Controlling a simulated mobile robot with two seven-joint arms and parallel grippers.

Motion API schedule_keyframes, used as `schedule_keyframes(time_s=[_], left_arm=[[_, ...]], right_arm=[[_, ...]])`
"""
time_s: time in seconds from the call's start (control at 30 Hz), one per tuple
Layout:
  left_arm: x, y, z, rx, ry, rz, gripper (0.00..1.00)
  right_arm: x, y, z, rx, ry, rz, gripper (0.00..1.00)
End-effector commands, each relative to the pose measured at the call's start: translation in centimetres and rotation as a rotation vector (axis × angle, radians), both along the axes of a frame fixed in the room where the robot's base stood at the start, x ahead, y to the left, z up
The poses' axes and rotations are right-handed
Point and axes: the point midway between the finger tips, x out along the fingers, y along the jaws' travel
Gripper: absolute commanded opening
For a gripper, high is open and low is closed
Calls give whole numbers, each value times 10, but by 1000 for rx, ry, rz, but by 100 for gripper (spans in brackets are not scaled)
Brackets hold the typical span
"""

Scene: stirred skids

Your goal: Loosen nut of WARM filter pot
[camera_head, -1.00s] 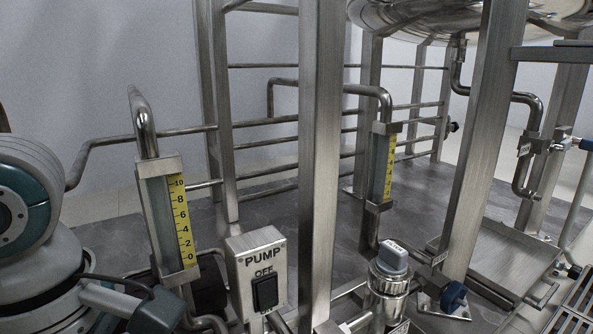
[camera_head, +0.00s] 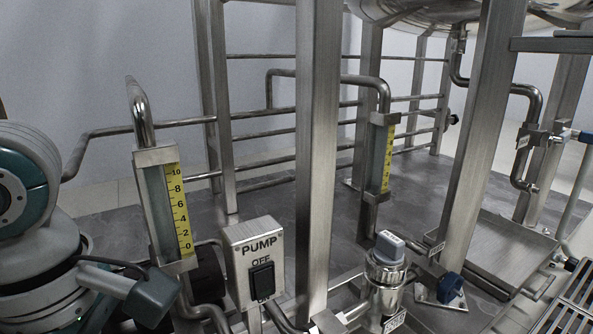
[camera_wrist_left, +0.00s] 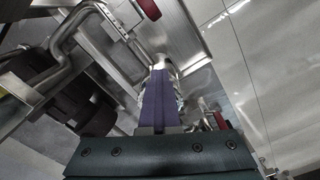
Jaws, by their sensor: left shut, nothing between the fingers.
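A steel filter pot (camera_head: 384,297) stands low at centre right in the head view. A ribbed ring nut (camera_head: 388,274) encircles its top, with a grey knob (camera_head: 390,246) above it. The pot's small label (camera_head: 396,321) is cut by the bottom edge, and I cannot read it. My left arm is at the far left of the head view, well apart from this pot; its fingertips do not show there. In the left wrist view my left gripper (camera_wrist_left: 160,88) is shut and empty, its purple fingers pointing toward steel fittings (camera_wrist_left: 160,62). I cannot tell whether they touch. My right gripper is out of view.
The PUMP switch box (camera_head: 256,266) and a yellow-scaled gauge (camera_head: 168,205) stand near my left arm. A thick steel post (camera_head: 317,150) rises between the box and the pot. Pipes crowd the bottom.

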Motion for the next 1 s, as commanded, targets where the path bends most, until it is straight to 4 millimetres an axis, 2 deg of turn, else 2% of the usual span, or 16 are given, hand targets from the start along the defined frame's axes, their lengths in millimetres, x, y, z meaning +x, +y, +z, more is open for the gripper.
schedule_keyframes(time_s=[0.4, 0.73, 0.87, 1.0], left_arm=[[9, 3, 0, 8, -1, 3, 0], [10, -6, 1, 4, -1, 2, 0], [10, -6, 12, 3, -2, 1, 0], [10, -7, 32, 2, -2, 1, 0]], right_arm=[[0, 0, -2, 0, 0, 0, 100], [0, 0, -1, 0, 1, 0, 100], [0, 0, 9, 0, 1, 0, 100], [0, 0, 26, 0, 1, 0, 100]])
